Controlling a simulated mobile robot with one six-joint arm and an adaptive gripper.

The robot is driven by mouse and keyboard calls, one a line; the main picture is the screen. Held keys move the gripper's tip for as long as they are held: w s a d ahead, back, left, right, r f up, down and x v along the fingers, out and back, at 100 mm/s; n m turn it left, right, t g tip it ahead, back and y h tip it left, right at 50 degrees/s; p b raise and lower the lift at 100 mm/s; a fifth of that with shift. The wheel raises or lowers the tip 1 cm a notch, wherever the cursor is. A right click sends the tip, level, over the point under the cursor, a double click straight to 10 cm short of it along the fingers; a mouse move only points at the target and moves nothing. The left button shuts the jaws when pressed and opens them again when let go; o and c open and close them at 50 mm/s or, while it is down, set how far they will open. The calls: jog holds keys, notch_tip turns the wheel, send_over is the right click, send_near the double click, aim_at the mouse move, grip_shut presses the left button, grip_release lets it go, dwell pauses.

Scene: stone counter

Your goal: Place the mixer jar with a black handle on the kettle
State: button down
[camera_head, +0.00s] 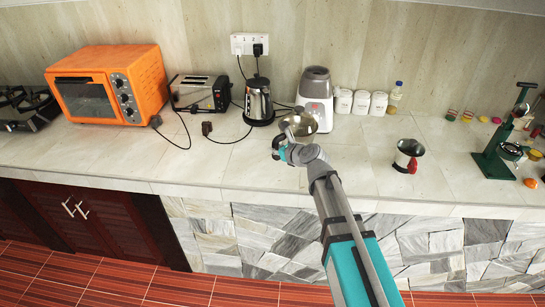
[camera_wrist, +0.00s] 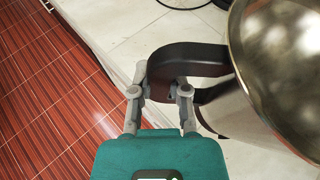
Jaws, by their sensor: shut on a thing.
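The mixer jar with a black handle (camera_head: 300,124) is a shiny steel cup in front of the white mixer base. In the wrist view the jar (camera_wrist: 282,55) fills the right side, its open mouth facing the camera. Its black handle (camera_wrist: 190,58) is between the fingers of my gripper (camera_wrist: 162,88), which is shut on it. In the head view my gripper (camera_head: 278,149) is at the jar's lower left. Whether the jar touches the counter is unclear. The kettle (camera_head: 258,100), steel with black parts, stands upright behind and left of the jar, apart from it.
A white and grey mixer base (camera_head: 316,97) stands close behind the jar. A toaster (camera_head: 201,94) and an orange oven (camera_head: 108,86) are left of the kettle. Cords lie on the counter (camera_head: 95,153). A red-handled jar (camera_head: 408,155) and a green juicer (camera_head: 497,150) are right.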

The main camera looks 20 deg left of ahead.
jog(key=w+a+f+b, duration=0.6)
jog(key=w+f+b, duration=0.2)
jog(key=w, duration=0.2)
jog(key=shift+f, duration=0.15)
dwell(0.4)
jog(key=shift+w+a+f+b, duration=0.15)
jog(key=shift+f+b, duration=0.85)
jog(key=shift+f, duration=0.05)
jog(key=shift+w+a+f+b, duration=0.1)
jog(key=shift+w+f+b, duration=0.05)
jog(key=shift+f+b, duration=0.85)
